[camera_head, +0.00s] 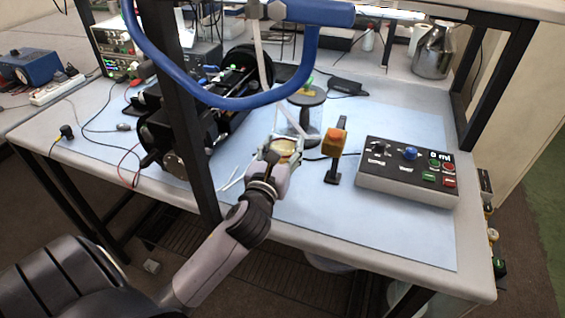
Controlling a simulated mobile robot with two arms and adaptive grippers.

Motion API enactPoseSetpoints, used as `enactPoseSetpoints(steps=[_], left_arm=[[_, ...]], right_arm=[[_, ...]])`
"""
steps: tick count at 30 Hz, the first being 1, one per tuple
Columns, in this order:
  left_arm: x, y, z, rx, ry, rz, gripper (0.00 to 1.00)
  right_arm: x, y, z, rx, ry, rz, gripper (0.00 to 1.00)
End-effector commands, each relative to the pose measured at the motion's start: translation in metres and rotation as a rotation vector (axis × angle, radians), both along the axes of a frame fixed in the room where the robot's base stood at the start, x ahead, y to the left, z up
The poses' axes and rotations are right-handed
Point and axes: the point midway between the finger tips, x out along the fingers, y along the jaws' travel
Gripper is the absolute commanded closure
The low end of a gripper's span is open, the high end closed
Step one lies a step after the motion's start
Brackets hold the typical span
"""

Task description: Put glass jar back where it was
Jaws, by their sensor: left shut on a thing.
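A clear glass jar (283,122) shows faintly in the head view, near the middle of the light blue mat. Its outline is hard to separate from the things behind it. My left gripper (287,146) reaches in from the lower left and is shut on the jar near its lower part, where a yellowish round part shows between the fingers. The fingers and wrist hide some of the jar, and I cannot tell whether its base touches the mat. A dark round-topped stand (307,97) with a green piece on top is just behind the jar. My right gripper is not in view.
A grey control box (409,172) reading 0 ml lies at right. An orange-topped switch post (334,141) stands close right of the gripper. Black machinery (170,127) and a dark upright post (183,110) are at left. A blue tube (220,98) crosses above. The front right mat (375,226) is clear.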

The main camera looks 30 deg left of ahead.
Motion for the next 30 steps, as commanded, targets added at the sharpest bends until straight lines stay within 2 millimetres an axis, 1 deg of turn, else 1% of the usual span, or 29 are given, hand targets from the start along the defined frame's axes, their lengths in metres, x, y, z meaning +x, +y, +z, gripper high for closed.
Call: enactPoseSetpoints(steps=[4, 6, 8, 17, 21, 22, 30], left_arm=[[0.0, 0.0, -0.025, -0.003, 0.003, 0.003, 0.81], [0.0, 0.0, -0.034, -0.003, 0.002, 0.002, 0.81], [0.0, 0.0, -0.04, -0.001, 0.002, 0.001, 0.81], [0.0, 0.0, -0.041, 0.001, -0.001, -0.001, 0.81], [0.0, 0.0, -0.045, 0.002, 0.001, 0.0, 0.81], [0.0, 0.0, -0.045, 0.001, 0.001, 0.0, 0.46], [0.0, 0.0, -0.045, 0.001, 0.001, 0.0, 0.28]], right_arm=[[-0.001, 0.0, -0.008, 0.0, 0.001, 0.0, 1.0], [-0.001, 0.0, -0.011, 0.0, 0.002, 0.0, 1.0], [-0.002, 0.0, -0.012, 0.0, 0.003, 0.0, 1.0], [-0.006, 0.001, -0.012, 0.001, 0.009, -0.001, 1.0], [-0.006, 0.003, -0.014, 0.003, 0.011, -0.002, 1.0], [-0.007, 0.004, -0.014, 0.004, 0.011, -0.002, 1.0], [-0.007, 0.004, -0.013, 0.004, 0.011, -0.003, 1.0]])
